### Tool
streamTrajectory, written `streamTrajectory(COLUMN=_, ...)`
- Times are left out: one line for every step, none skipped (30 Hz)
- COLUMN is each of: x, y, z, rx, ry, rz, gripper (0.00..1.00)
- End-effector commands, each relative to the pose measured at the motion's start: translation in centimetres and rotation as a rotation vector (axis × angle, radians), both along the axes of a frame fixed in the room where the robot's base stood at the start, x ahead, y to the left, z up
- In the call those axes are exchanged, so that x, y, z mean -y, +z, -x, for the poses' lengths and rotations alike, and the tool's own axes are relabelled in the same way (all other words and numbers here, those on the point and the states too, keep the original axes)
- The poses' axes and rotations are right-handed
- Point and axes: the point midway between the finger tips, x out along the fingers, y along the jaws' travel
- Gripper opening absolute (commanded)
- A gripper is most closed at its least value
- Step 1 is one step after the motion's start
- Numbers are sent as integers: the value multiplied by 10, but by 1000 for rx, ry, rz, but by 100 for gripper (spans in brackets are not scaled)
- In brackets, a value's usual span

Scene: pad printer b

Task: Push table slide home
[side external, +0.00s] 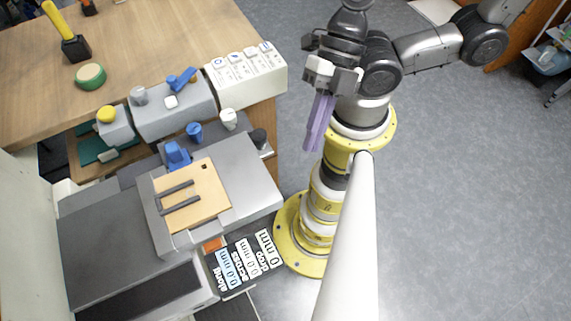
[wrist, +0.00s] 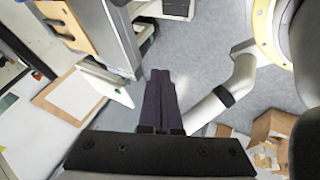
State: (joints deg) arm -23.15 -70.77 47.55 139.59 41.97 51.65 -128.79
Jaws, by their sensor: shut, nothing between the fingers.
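The pad printer's grey table (side external: 252,178) stands left of my arm in the side external view. A tan plate (side external: 212,213) with two dark bars lies on it, beside a blue clamp-like block (side external: 177,154). Which part is the slide itself is not clear. My gripper (side external: 312,150) has long purple fingers, shut together and empty. It hangs in the air to the right of the table, apart from it. In the wrist view the gripper (wrist: 160,72) points over grey floor, and a tan plate (wrist: 80,25) shows at the upper left.
Readout tiles (side external: 243,258) for along, across and drop stand at the table's front. A white button box (side external: 245,75) and blue and grey knobs sit behind. A wooden bench (side external: 150,40) holds a yellow-handled tool and a green disc. Open floor (side external: 470,190) lies right.

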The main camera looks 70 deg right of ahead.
Motion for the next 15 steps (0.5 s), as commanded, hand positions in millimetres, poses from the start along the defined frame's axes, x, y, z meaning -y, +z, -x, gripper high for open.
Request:
streamTrajectory(x=-2, y=-3, z=1, rx=-3, ry=7, rz=1, gripper=0)
streamTrajectory(x=-3, y=-5, z=1, rx=-4, ry=7, rz=1, gripper=0)
streamTrajectory(x=-5, y=-7, z=0, rx=-3, ry=6, rz=2, gripper=0)
streamTrajectory(x=-6, y=-9, z=0, rx=-4, ry=8, rz=2, gripper=0)
streamTrajectory(x=-7, y=-10, z=0, rx=-3, ry=7, rz=2, gripper=0)
streamTrajectory(x=-9, y=-13, z=0, rx=-4, ry=7, rz=2, gripper=0)
streamTrajectory(x=-10, y=-14, z=0, rx=-3, ry=7, rz=2, gripper=0)
streamTrajectory(x=-11, y=-16, z=0, rx=-2, ry=7, rz=3, gripper=0)
streamTrajectory(x=-13, y=-18, z=0, rx=-3, ry=7, rz=2, gripper=0)
streamTrajectory(x=-14, y=-19, z=0, rx=-2, ry=5, rz=2, gripper=0)
streamTrajectory(x=-16, y=-22, z=0, rx=-3, ry=6, rz=2, gripper=0)
streamTrajectory(x=-18, y=-25, z=-1, rx=-3, ry=7, rz=1, gripper=0)
streamTrajectory(x=-20, y=-27, z=-1, rx=-3, ry=7, rz=2, gripper=0)
streamTrajectory(x=-22, y=-29, z=-1, rx=-3, ry=7, rz=1, gripper=0)
streamTrajectory(x=-24, y=-32, z=-1, rx=-5, ry=7, rz=2, gripper=0)
